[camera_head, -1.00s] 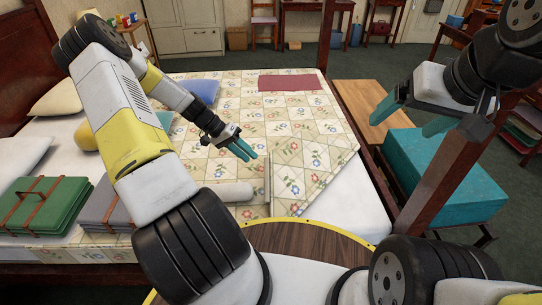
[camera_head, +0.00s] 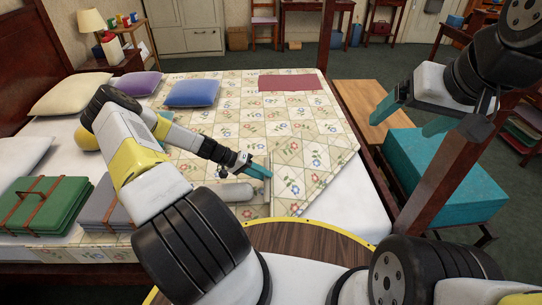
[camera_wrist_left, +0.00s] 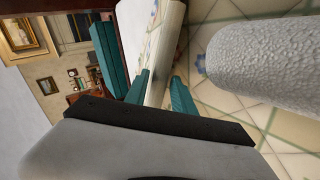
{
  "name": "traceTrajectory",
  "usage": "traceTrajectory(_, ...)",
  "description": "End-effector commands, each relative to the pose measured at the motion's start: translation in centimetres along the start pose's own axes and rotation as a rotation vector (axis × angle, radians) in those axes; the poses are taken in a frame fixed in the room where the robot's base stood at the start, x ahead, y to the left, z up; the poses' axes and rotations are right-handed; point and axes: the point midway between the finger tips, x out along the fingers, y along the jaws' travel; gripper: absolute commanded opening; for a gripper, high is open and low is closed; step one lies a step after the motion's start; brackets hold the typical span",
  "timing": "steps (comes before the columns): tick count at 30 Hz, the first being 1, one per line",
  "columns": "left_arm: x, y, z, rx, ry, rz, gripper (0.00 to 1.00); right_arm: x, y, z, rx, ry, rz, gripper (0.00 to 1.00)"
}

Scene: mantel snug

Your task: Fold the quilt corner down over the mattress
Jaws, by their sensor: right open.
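The cream patchwork quilt (camera_head: 305,155) with flowers covers much of the bed. Its near right part ends in a slanting edge, with the white mattress (camera_head: 352,205) bare beyond it. A pale upright quilt edge (camera_head: 268,198) runs beside a pale bolster-like roll (camera_head: 232,192). My left gripper (camera_head: 260,172) is low over the quilt at the top of this edge. In the left wrist view, its teal fingers (camera_wrist_left: 160,92) stand apart on both sides of a cream strip (camera_wrist_left: 166,45); contact is unclear. My right gripper (camera_head: 411,116) is open and empty, above the right side.
A dark wooden bedpost (camera_head: 447,150) stands at the right, near my right arm. Green (camera_head: 45,203) and grey (camera_head: 108,208) folded bundles lie at the left.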

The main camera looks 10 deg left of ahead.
Motion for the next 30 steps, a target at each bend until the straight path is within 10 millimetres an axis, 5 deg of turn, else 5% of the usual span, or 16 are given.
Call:
traceTrajectory(8,0.27,-0.03,0.01,0.0,0.0,-0.001,0.3,0.0,0.0,0.0,0.0,0.0,0.0,0.85)
traceTrajectory(13,0.25,-0.02,0.01,0.0,0.0,-0.001,0.01,0.0,0.0,0.0,0.0,0.0,0.0,0.85)
traceTrajectory(30,0.22,-0.05,0.02,0.0,0.0,-0.001,0.0,0.0,0.0,0.0,0.0,0.0,0.0,0.85)
